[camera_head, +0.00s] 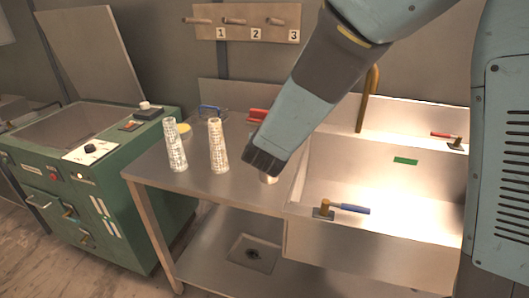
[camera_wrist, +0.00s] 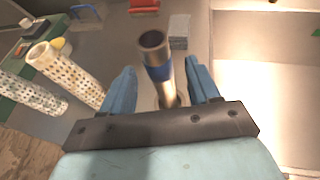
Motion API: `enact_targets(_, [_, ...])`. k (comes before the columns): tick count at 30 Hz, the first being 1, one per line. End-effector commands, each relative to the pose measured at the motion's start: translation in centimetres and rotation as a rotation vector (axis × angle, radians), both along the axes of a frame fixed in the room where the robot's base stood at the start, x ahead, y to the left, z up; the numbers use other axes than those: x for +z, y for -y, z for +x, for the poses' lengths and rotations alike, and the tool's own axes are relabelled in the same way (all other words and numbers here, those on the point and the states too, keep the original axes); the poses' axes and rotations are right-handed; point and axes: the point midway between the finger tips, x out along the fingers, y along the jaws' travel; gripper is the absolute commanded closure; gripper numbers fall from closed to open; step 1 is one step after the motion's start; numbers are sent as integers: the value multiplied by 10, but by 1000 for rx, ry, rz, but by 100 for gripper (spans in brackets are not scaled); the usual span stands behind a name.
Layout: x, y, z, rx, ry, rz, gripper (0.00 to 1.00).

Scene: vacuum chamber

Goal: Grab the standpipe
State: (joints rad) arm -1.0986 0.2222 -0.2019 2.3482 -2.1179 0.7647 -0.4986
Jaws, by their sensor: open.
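A steel pipe with a blue band (camera_wrist: 158,68), which looks like the standpipe, stands on the steel counter in the wrist view. My gripper (camera_wrist: 161,72) is open, with one blue finger on each side of the pipe. Whether either finger touches it I cannot tell. In the head view my gripper (camera_head: 262,163) reaches down over the counter just left of the sink. It hides most of the pipe there; a small pale piece (camera_head: 269,178) shows below it.
Two pale perforated tubes (camera_head: 218,146) (camera_head: 175,145) stand left of my gripper on the counter (camera_head: 205,183). A sink (camera_head: 375,185) lies to the right, with a blue-handled tool (camera_head: 346,208) on its front edge. A red item (camera_head: 257,115) and grey block (camera_wrist: 179,32) lie behind.

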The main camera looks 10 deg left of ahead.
Motion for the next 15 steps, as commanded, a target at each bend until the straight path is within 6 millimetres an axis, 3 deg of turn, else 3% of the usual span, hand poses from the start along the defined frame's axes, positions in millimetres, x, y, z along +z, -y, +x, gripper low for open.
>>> enact_targets(15, [-18, -9, 46, 0, 0, -1, 39])
